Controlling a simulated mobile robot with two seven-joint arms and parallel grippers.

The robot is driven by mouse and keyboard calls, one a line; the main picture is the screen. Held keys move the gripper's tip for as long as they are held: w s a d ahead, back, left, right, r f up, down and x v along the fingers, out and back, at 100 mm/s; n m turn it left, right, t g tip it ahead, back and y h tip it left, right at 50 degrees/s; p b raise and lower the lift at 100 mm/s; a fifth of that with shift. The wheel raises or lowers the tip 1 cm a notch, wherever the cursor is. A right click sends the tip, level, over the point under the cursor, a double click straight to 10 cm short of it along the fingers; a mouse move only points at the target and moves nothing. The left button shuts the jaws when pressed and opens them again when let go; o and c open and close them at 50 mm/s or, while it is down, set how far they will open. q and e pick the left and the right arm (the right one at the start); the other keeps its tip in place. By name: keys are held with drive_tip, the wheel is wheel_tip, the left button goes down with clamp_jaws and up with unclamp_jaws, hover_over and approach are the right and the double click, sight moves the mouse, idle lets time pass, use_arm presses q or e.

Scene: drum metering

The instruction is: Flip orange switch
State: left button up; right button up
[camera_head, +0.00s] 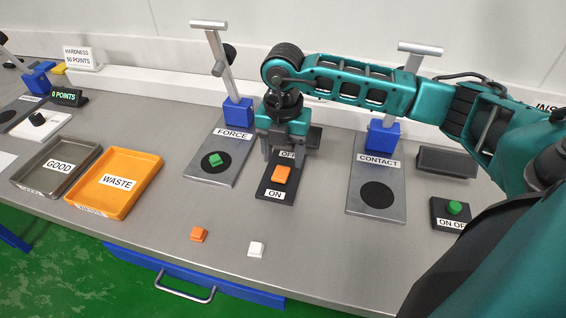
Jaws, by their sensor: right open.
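The orange switch (281,175) sits on a dark plate (263,190) in the middle of the table. The plate has an ON label at its near end and an OFF label at its far end, the latter partly hidden by my gripper. My right gripper (283,155) points down over the far end of the plate, just behind the orange switch. It is open with nothing seen between its fingers. I cannot tell whether a finger touches the switch. My left gripper is not in view.
The FORCE stand (232,150) with a green cube is left of the switch; the CONTACT stand (398,190) is right. An orange WASTE tray (150,160) and grey GOOD tray (90,155) lie left. Small orange (198,234) and white (256,249) pieces lie in front. A green button (454,208) is at right.

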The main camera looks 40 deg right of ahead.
sight(281, 174)
drive_tip(key=shift+f+b, duration=0.75)
drive_tip(key=shift+f, duration=0.6)
